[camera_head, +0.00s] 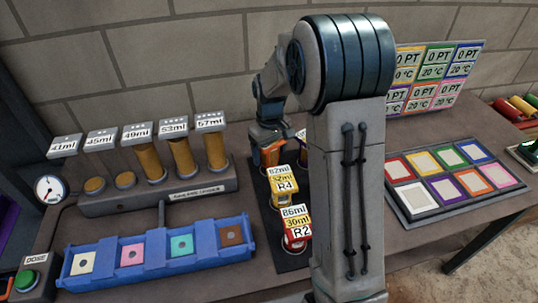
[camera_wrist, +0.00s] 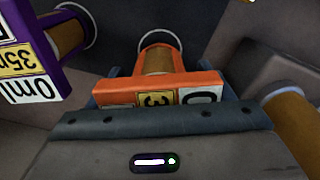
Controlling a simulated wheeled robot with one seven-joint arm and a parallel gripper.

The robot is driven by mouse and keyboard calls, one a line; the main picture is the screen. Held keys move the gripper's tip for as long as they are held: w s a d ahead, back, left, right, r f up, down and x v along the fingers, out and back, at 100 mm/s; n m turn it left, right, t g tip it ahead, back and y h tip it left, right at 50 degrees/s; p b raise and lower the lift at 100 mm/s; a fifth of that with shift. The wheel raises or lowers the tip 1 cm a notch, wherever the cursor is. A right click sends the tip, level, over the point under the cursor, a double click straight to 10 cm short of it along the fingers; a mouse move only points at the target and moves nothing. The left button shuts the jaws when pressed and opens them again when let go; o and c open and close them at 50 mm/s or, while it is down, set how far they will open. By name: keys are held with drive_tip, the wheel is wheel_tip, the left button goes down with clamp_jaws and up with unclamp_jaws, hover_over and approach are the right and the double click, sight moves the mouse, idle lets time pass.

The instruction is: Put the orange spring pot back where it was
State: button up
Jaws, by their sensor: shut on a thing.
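The orange spring pot (camera_wrist: 160,88) is between the fingers of my gripper (camera_wrist: 158,78) in the wrist view. It has an orange label block and a tan cylinder with a pale ring at its far end. In the head view my gripper (camera_head: 270,142) is shut on the orange pot (camera_head: 271,155) over the back of the dark mat (camera_head: 262,215). The arm and the yellow pot's label partly hide it. I cannot tell whether the pot touches the mat.
A purple pot (camera_wrist: 22,58) stands close to the orange one. A yellow pot (camera_head: 284,188) and a red pot (camera_head: 297,228) stand nearer on the mat. The gauge block (camera_head: 165,195) is left, the blue tray (camera_head: 160,258) front left, and the colour panel (camera_head: 452,180) right.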

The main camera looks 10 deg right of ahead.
drive_tip(key=shift+f, duration=1)
drive_tip(key=shift+f, duration=0.15)
drive_tip(key=o, duration=1.2)
drive_tip(key=shift+o, duration=0.2)
